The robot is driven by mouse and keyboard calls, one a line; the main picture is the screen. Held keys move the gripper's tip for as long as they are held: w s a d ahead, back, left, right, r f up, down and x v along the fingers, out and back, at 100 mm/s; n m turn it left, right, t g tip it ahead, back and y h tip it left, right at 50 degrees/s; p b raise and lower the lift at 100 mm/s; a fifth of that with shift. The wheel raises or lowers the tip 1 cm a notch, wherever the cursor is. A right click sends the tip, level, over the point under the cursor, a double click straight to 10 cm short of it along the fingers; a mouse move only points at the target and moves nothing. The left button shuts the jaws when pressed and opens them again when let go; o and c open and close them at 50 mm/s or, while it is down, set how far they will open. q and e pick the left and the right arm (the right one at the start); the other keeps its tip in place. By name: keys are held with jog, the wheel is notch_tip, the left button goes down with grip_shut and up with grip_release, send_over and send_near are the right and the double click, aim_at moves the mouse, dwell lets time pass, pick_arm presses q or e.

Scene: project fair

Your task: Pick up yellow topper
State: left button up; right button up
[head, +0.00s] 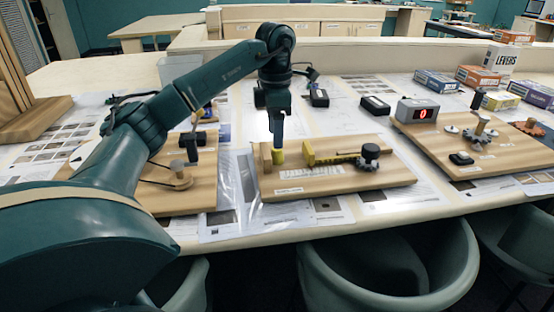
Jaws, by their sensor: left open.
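A small yellow piece (278,157), which looks like the yellow topper, stands at the left end of the middle wooden board (400,178), beside a small wooden block (266,158). My left gripper (277,146) points straight down right above it, with its fingertips at the piece's top. The gripper is open; I cannot tell whether the fingers touch the piece or reach around it. Another yellow block (308,151) with a yellow strip (335,159) lies to the right on the same board. My right gripper is out of view.
A dark knob (371,152) stands on the middle board. The right board (440,145) carries a red-digit counter (417,112) and gears. The left board (197,190) lies partly behind my arm. Several small boxes (436,82) stand at the back right. Chairs (385,265) stand at the front edge.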

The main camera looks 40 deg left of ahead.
aim_at(277, 155)
pick_arm(q)
jog(key=shift+d+f, duration=0.15)
jog(key=shift+f, duration=2.65)
jog(key=shift+c, duration=0.3)
jog(key=c, duration=1)
jog(key=shift+r, duration=0.1)
